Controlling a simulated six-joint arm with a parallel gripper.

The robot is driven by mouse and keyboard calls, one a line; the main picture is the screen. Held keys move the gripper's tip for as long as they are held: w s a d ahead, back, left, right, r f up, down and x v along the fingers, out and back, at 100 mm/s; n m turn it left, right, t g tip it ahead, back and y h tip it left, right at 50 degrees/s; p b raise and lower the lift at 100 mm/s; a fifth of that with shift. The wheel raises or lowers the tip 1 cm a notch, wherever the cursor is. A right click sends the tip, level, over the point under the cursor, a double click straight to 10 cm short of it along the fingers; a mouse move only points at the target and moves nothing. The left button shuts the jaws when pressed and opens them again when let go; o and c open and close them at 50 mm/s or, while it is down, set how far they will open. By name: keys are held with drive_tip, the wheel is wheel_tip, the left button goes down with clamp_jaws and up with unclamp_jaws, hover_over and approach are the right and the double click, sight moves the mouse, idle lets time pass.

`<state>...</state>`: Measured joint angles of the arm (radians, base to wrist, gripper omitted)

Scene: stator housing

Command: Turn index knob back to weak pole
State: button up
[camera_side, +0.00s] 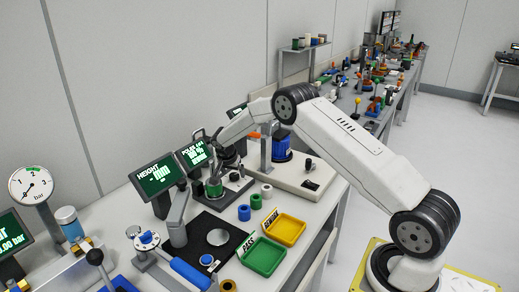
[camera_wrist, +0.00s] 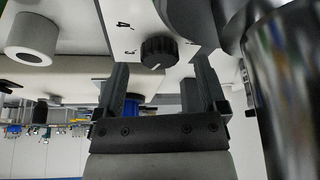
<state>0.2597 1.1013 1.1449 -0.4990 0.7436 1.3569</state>
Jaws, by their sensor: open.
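A black ribbed knob (camera_wrist: 158,52) with a white pointer line shows in the wrist view, on a pale panel (camera_wrist: 115,14) with dark numerals beside it. My gripper (camera_wrist: 161,66) is open, one finger on each side of the knob in the picture. Gaps show between the fingers and the knob; I cannot tell their depth. In the side view my gripper (camera_side: 208,143) is at the back of the bench, in front of a display (camera_side: 197,152) with small text. I cannot clearly pick out the knob there.
A dark fixture with a green part (camera_side: 214,188) stands below my gripper. Left is the HEIGHT display (camera_side: 157,177); right is a blue cylinder (camera_side: 282,147). Green PASS (camera_side: 264,258) and yellow trays (camera_side: 287,231) lie in front. A shiny dark cylinder (camera_wrist: 296,90) fills the wrist view's right side.

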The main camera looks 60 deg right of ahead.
drive_tip(key=shift+d+f, duration=0.25)
drive_tip(key=shift+f, duration=0.35)
clamp_jaws()
drive_tip(key=shift+n, duration=0.4)
drive_tip(key=shift+d+n+t+y, duration=0.1)
drive_tip(key=shift+n+t+y, duration=0.35)
drive_tip(key=shift+n, duration=0.95)
drive_tip(key=shift+n+t+y, duration=0.35)
drive_tip(key=shift+n+t, duration=0.3)
drive_tip(key=shift+n, duration=1.05)
drive_tip(key=shift+r+n, duration=0.1)
drive_tip(key=shift+n, duration=0.3)
